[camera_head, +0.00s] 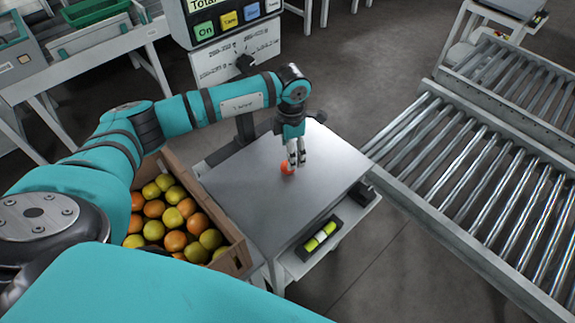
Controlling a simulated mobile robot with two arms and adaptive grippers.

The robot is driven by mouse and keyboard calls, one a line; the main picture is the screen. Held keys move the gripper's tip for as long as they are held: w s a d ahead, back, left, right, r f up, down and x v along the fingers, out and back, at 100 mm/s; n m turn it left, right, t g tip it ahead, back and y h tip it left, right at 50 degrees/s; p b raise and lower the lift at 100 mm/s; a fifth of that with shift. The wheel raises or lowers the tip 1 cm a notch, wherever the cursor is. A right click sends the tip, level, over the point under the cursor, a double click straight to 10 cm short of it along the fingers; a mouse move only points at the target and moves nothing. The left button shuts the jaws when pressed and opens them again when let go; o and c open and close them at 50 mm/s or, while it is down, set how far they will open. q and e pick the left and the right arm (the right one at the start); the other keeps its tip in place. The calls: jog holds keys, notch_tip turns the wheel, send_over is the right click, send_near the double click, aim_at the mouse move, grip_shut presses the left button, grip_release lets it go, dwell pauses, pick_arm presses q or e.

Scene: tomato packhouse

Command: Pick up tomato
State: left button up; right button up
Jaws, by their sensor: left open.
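A red-orange tomato (287,168) lies on the grey metal top of the weighing table (250,205). My left gripper (296,161) points down right at the tomato, and its fingers cover part of it. The fingers show a small gap between them. I cannot tell whether they touch the tomato. A cardboard box (236,259) of orange and yellow-green tomatoes stands to the left of the table, partly behind my left arm. My right gripper does not show.
A roller conveyor (450,170) runs along the right. A scale display with coloured buttons (228,20) stands behind the table. A spirit level (320,236) sits at the table's front. Most of the metal top is clear.

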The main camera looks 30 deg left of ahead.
pick_arm(q)
jog(key=shift+f, duration=0.6)
jog(key=f, duration=0.4)
jog(key=shift+s+a+f+p, duration=0.2)
jog(key=shift+s+p, duration=0.1)
jog(key=shift+p, duration=0.1)
jog(key=shift+f, duration=0.35)
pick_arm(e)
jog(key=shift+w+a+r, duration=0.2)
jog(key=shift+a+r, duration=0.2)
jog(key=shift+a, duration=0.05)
pick_arm(q)
jog(key=c, duration=0.9)
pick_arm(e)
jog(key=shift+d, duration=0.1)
